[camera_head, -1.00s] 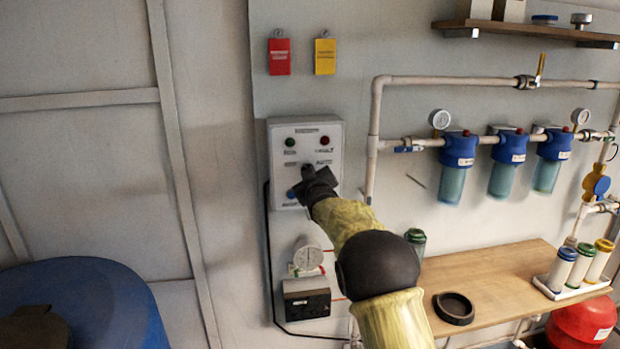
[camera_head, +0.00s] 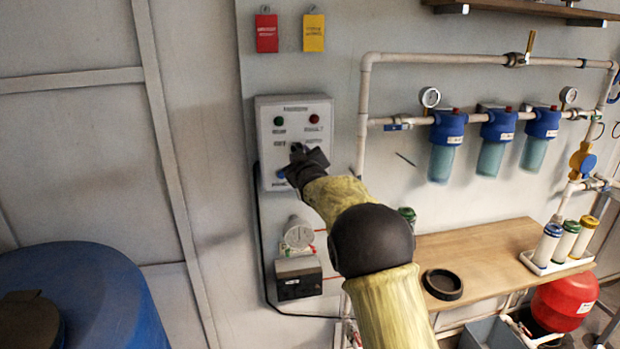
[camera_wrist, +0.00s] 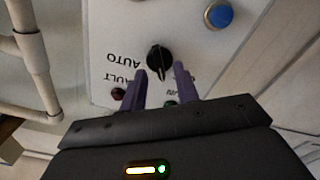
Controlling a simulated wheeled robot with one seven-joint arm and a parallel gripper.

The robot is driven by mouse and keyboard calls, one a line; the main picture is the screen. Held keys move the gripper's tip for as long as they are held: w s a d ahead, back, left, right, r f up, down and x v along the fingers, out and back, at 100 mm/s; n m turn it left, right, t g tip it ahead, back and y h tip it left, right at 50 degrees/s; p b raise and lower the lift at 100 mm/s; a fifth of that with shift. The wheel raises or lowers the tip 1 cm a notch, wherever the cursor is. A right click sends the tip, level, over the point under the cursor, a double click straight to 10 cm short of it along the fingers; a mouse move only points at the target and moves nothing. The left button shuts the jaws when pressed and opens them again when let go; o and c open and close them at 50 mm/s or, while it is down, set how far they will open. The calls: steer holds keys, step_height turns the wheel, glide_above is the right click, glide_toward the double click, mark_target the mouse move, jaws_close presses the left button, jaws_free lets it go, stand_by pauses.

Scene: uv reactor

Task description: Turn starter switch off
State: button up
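The starter switch is a black rotary knob (camera_wrist: 158,58) on a white control panel (camera_wrist: 112,35). In the wrist view the panel's lettering is upside down; AUTO reads left of the knob, and a finger partly covers the label on the right. The knob's grip points down in that view, between the two labels. My gripper (camera_wrist: 160,70) is open, with its two purple fingertips on either side of the knob's lower part; contact is not clear. In the head view the panel (camera_head: 320,165) is on the wall, and my gripper (camera_head: 298,160) hides much of its lower middle.
The panel carries a blue button (camera_wrist: 218,15), a green lamp (camera_head: 279,121) and a red lamp (camera_head: 314,119). Pipes (camera_head: 363,110) run just right of it. A blue barrel (camera_head: 90,285) stands lower left.

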steer(key=b+v, duration=0.5)
steer(key=v, duration=1)
steer(key=shift+s, duration=0.35)
steer(key=shift+d, duration=0.1)
steer(key=s+d+f+m+g+h+p, duration=0.45)
steer(key=s+d+f+m+g, duration=0.4)
steer(key=s+d+f, duration=0.85)
steer(key=s+d+f+g+p, duration=0.1)
steer(key=s+f+g, duration=0.1)
steer(key=s, duration=0.5)
steer(key=s+d+f+g, duration=0.1)
steer(key=s+f+g, duration=0.2)
steer(key=s, duration=0.4)
steer(key=shift+m+g+p, duration=0.35)
steer(key=shift+m+g, duration=0.1)
steer(key=shift+g, duration=0.2)
steer(key=shift+f+h, duration=0.1)
steer(key=shift+h, duration=0.15)
